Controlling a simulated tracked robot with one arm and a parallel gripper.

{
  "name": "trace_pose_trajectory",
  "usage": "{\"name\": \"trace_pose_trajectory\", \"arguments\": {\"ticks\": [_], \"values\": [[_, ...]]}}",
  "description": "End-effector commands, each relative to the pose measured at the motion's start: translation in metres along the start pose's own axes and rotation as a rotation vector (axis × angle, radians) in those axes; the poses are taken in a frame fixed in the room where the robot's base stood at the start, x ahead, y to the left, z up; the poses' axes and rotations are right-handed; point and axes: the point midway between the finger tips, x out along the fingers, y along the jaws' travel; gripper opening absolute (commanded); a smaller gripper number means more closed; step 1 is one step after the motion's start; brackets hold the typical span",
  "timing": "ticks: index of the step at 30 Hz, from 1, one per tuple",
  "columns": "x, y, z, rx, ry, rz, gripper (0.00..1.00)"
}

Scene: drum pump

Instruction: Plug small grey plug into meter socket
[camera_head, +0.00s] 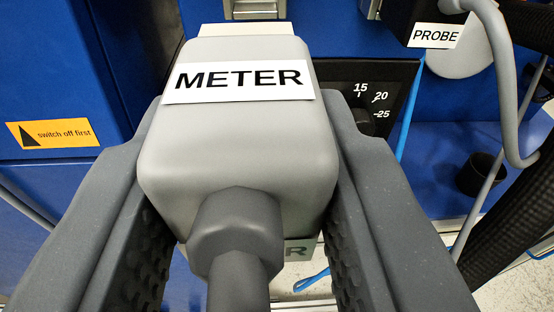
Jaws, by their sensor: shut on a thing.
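My gripper (240,130) is shut on the small grey plug (235,150), with one dark finger on each side of it. The plug is a light grey rounded block with a white METER label on top. A darker grey collar and cable (237,240) come out of its near end. A pale block (256,29) shows just beyond the plug's far end. I cannot tell whether it is part of the plug or the meter socket, or whether they touch. The plug hides what lies directly ahead and below. A partly covered label ending in R (298,250) shows beneath it.
A PROBE label (436,36) and a grey hanging cable (507,90) are at upper right. Blue cabinet panels surround, with an orange "switch off first" sign (52,133) at left.

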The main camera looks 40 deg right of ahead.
Motion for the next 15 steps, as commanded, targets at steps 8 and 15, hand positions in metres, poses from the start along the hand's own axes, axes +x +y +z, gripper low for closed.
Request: {"name": "trace_pose_trajectory", "arguments": {"ticks": [8,15], "values": [[0.018,0.0,-0.002,0.002,0.003,0.001,0.03],[0.034,0.0,-0.004,0.002,-0.001,0.0,0.03]]}}
